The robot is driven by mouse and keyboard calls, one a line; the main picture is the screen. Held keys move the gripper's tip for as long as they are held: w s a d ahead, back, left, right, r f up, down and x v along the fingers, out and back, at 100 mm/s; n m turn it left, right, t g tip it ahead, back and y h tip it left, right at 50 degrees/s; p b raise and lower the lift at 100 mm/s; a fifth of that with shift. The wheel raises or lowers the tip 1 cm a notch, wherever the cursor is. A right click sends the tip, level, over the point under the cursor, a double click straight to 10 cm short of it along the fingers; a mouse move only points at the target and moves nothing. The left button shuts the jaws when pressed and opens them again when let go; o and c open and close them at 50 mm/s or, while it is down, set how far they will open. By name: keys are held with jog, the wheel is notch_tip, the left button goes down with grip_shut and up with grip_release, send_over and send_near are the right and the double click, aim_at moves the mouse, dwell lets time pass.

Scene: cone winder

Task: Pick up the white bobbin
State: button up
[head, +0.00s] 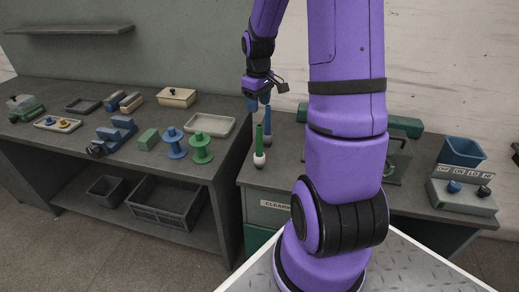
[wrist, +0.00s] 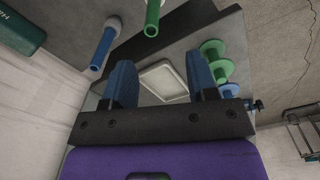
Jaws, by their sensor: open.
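A small white rounded piece (head: 259,160), the only bobbin-like white thing I see, sits at the foot of an upright green peg (head: 259,138) on the right bench. It cannot be made out in the wrist view, where the green peg (wrist: 152,18) is cut by the top edge. A blue peg (head: 267,121) stands just behind; it also shows in the wrist view (wrist: 103,47). My gripper (head: 258,103) is open and empty, above the pegs near the bench's left end. In the wrist view its blue fingers (wrist: 162,80) are wide apart with nothing between them.
The left bench holds a blue spool (head: 174,145), a green spool (head: 201,147), a pale tray (head: 210,124) and several blocks. A blue bin (head: 461,152) and a switch box (head: 462,194) stand at the right. A gap separates the benches.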

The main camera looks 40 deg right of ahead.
aim_at(259, 126)
jog(key=shift+d+f, duration=0.6)
jog(key=shift+f, duration=0.35)
notch_tip(259, 126, down, 6)
jog(key=shift+r, duration=0.2)
jog(key=shift+w+d+f, duration=0.1)
jog(key=shift+w+f, duration=0.1)
jog(key=shift+f, duration=0.65)
jog(key=shift+w+f, duration=0.15)
jog(key=shift+f, duration=0.75)
jog(key=shift+w+d+f, duration=0.1)
jog(key=shift+w+f, duration=0.1)
jog(key=shift+f, duration=0.65)
jog(key=c, duration=0.9)
